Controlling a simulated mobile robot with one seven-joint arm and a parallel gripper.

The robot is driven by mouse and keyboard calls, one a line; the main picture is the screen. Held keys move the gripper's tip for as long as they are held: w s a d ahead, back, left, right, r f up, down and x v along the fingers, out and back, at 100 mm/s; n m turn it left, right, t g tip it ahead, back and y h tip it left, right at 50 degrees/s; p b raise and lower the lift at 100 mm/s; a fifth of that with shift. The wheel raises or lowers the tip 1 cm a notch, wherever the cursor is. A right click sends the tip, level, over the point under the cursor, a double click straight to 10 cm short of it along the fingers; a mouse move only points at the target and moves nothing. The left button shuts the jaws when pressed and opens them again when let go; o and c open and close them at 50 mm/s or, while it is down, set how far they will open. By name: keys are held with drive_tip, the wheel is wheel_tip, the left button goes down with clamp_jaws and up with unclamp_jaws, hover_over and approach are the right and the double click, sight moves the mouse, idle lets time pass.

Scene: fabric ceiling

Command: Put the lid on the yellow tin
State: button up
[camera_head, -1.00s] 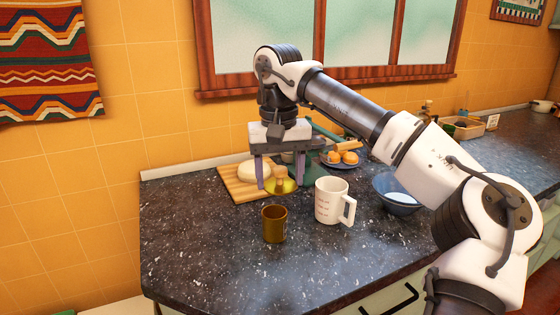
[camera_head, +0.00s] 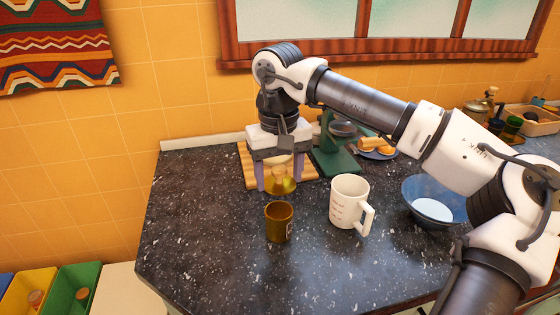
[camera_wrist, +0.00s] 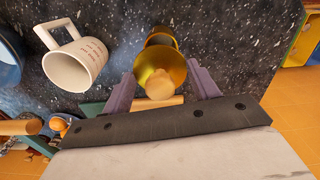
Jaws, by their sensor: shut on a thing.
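The yellow tin (camera_head: 279,225) stands upright and open on the dark counter, in front of my gripper in the head view. My gripper (camera_head: 279,186) is shut on the lid (camera_head: 284,187), a shiny gold disc with a wooden knob (camera_head: 278,173). In the wrist view, the lid (camera_wrist: 158,64) sits between the fingertips of my gripper (camera_wrist: 161,80), knob toward the palm. It hides part of the tin (camera_wrist: 160,36) beyond it. The lid looks raised and apart from the tin; the exact gap cannot be told.
A white mug (camera_head: 349,202) stands close right of the tin, with a blue bowl (camera_head: 420,190) farther right. Behind are a wooden board (camera_head: 247,165), a green stand (camera_head: 333,160) and a plate of food (camera_head: 377,148). The counter left of the tin is clear.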

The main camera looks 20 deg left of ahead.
sight(279, 182)
drive_tip(key=shift+f, duration=0.1)
wheel_tip(279, 182, down, 4)
drive_tip(key=b, duration=0.4)
drive_tip(key=shift+f, duration=0.75)
drive_tip(key=shift+f, duration=0.6)
idle(1.0)
drive_tip(key=o, duration=1.4)
drive_tip(key=shift+c, duration=0.2)
drive_tip(key=shift+r, duration=0.1)
